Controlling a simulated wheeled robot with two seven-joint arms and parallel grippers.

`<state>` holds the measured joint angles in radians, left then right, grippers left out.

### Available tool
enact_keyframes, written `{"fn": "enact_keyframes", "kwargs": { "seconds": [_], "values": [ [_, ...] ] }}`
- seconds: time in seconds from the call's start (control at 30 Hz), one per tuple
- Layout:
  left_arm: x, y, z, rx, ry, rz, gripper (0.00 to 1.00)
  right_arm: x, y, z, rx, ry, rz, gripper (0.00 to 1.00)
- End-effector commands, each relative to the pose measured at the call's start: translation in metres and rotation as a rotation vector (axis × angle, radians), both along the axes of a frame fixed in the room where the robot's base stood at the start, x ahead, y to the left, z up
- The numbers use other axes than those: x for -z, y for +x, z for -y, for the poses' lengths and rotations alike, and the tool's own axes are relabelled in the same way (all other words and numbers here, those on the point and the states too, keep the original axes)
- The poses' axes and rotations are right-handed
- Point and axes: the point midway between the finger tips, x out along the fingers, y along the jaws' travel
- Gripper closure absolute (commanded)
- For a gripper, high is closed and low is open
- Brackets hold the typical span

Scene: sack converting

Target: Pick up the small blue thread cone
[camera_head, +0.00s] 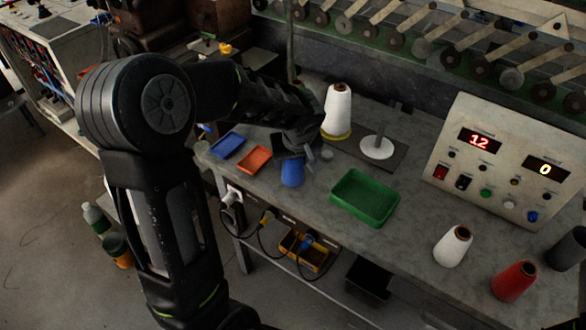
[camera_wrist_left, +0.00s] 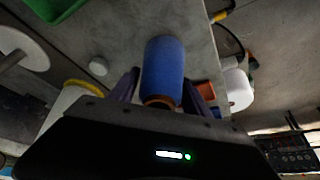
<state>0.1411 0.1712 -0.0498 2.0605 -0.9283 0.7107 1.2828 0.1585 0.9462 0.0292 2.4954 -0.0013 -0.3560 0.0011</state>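The small blue thread cone (camera_head: 292,172) is below my left gripper (camera_head: 290,146), near the front edge of the bench. In the left wrist view the cone (camera_wrist_left: 163,68) lies between the two fingers (camera_wrist_left: 160,88), its brown tip towards the gripper and its wide end away. The fingers lie close along both sides, with no clear gap, so the gripper looks shut on it. I cannot tell whether its base touches the bench. My right gripper is not in view.
A green tray (camera_head: 364,197) is right of the cone; blue (camera_head: 227,146) and orange (camera_head: 254,160) trays are left. A tall white cone (camera_head: 337,108) and a disc stand (camera_head: 377,147) are behind. White (camera_head: 453,246) and red (camera_head: 515,281) cones stand right, before a control panel (camera_head: 505,165).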

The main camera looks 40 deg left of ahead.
Motion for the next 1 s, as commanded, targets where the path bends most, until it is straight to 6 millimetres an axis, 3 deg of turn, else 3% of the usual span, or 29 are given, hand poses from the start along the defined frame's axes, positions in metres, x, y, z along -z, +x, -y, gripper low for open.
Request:
{"fn": "enact_keyframes", "kwargs": {
  "seconds": [0.67,1.0],
  "values": [
    [0.0,0.0,0.0,0.0,0.0,0.0,1.0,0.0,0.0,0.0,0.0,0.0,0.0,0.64],
    [-0.0054,0.0009,-0.0001,0.0,0.0,0.003,1.0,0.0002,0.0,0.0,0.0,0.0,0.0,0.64]
  ]
}}
